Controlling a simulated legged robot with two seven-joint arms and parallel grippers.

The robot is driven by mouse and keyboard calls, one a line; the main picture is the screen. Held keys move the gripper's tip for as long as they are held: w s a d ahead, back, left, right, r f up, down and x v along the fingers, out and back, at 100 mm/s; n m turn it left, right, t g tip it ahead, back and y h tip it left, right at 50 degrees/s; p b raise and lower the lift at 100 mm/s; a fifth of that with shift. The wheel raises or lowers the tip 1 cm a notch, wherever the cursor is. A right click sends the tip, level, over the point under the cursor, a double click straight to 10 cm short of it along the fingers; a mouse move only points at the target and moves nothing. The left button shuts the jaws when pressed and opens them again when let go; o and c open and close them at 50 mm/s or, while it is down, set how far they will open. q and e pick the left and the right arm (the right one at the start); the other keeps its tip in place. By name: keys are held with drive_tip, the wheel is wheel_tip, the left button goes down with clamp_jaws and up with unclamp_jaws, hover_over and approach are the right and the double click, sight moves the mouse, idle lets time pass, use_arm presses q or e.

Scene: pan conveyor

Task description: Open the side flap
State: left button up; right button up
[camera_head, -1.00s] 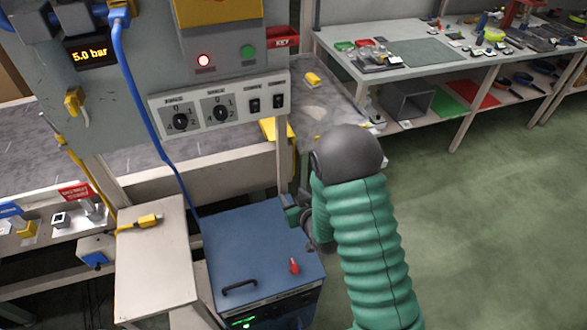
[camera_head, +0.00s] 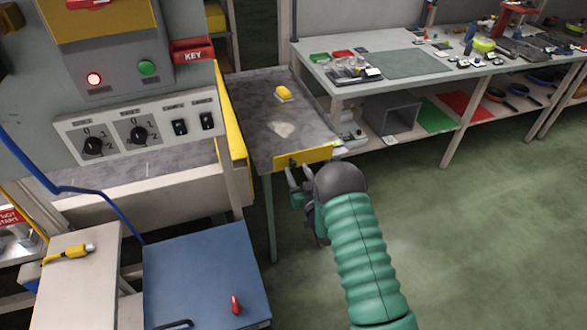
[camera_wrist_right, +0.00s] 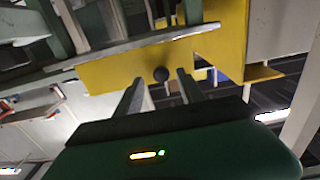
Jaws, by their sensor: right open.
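A yellow flap (camera_head: 303,157) sits at the front end of the grey conveyor table (camera_head: 262,128) in the head view. In the right wrist view a yellow panel (camera_wrist_right: 120,72) shows with a round dark knob (camera_wrist_right: 160,74). My right gripper (camera_head: 299,173) is open in front of the flap's lower edge. In the right wrist view its two fingers (camera_wrist_right: 160,88) point at the knob, which appears between the tips. I cannot tell whether they touch it. My left gripper is not in view.
A second yellow panel (camera_head: 231,125) stands beside the control panel (camera_head: 135,128). A blue cabinet (camera_head: 200,280) with a red knob (camera_head: 236,305) is at the lower left. A workbench (camera_head: 330,83) stands behind at right. Green floor (camera_head: 480,240) is open at right.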

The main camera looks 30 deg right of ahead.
sight(295, 160)
drive_tip(key=shift+w+d+f, duration=0.25)
drive_tip(key=shift+w+d, duration=0.75)
drive_tip(key=shift+w, duration=0.1)
drive_tip(key=shift+w+a+r, duration=0.15)
drive_tip(key=shift+a+r, duration=0.1)
drive_tip(key=shift+a, duration=0.3)
drive_tip(key=shift+w+a+r, duration=0.15)
drive_tip(key=shift+a+r, duration=0.05)
drive_tip(key=shift+a, duration=0.5)
drive_tip(key=shift+c, duration=1.8)
drive_tip(key=shift+s+d+f, duration=0.15)
drive_tip(key=shift+d+f, duration=0.05)
drive_tip(key=shift+d, duration=0.5)
clamp_jaws()
drive_tip(key=shift+a, duration=0.3)
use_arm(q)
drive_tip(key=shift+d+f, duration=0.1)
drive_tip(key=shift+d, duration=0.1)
use_arm(e)
drive_tip(key=shift+d, duration=0.15)
